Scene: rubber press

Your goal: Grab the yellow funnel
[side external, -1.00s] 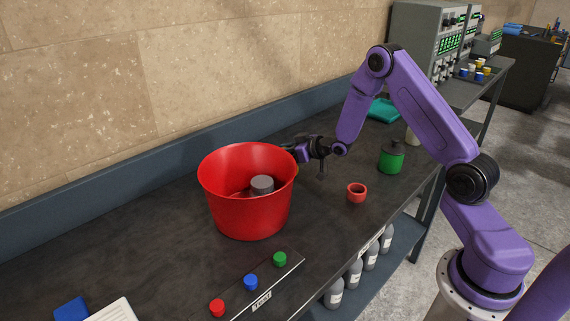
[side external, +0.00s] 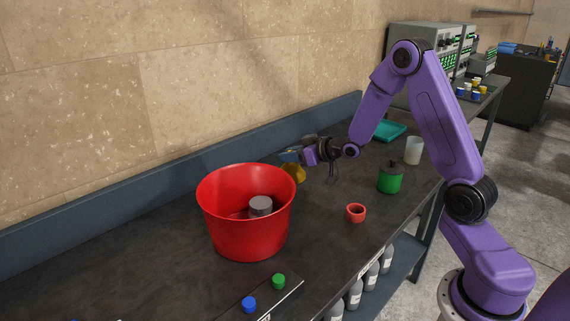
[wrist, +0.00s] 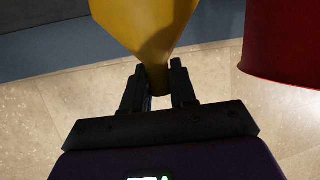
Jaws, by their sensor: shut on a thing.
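The yellow funnel (wrist: 145,25) fills the top middle of the wrist view. Its narrow spout is between the two dark fingers of my gripper (wrist: 158,80), which is shut on it. The wide end of the funnel is cut off by the frame. In the side view, my gripper (side external: 291,156) is just beyond the right rear rim of the red bucket. A part of the yellow funnel (side external: 297,173) shows below the gripper, and the bucket hides the rest.
The red bucket (side external: 243,225) stands close by, with a grey cylinder (side external: 260,205) inside. A small red cup (side external: 356,213), a green container (side external: 390,180) and a white cup (side external: 414,150) stand to the right. Colored buttons (side external: 279,281) are at the front. The left bench top is clear.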

